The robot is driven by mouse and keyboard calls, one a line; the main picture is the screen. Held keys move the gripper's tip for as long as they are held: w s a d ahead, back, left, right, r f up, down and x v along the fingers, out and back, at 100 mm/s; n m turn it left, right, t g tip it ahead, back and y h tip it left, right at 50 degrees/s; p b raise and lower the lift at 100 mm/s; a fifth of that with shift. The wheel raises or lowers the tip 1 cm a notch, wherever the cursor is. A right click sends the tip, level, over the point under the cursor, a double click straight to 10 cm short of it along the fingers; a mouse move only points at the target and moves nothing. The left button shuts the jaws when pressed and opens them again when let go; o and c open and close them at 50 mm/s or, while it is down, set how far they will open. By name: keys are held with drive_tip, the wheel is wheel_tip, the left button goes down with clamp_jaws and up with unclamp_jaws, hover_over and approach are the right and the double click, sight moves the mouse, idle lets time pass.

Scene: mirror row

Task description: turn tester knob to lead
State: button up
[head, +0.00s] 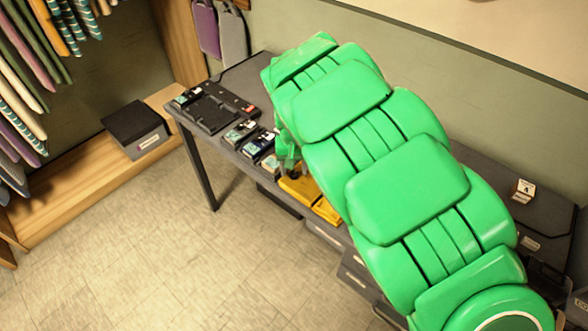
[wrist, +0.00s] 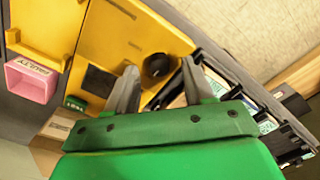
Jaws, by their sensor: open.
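The yellow tester (wrist: 120,45) fills the upper left of the wrist view. Its round black knob (wrist: 157,66) shows between my fingertips in the picture; I cannot tell whether they touch it, and its setting is unreadable. A dark square (wrist: 99,80) sits on the tester's face, with a small green label (wrist: 75,103) by its edge. My gripper (wrist: 160,68) is open, one grey finger on each side of the knob. In the head view the yellow tester (head: 300,188) is partly hidden by my green arm, and my gripper (head: 287,160) is mostly hidden.
A pink tray (wrist: 32,82) with a label is beside the tester. Several small dark devices (head: 240,132) lie along the table's front edge (head: 190,125), near a black tray (head: 207,112). A grey box (head: 136,130) is on the wooden ledge. The floor in front is clear.

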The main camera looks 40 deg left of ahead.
drive_tip(key=shift+f, duration=0.7)
drive_tip(key=shift+c, duration=0.3)
clamp_jaws()
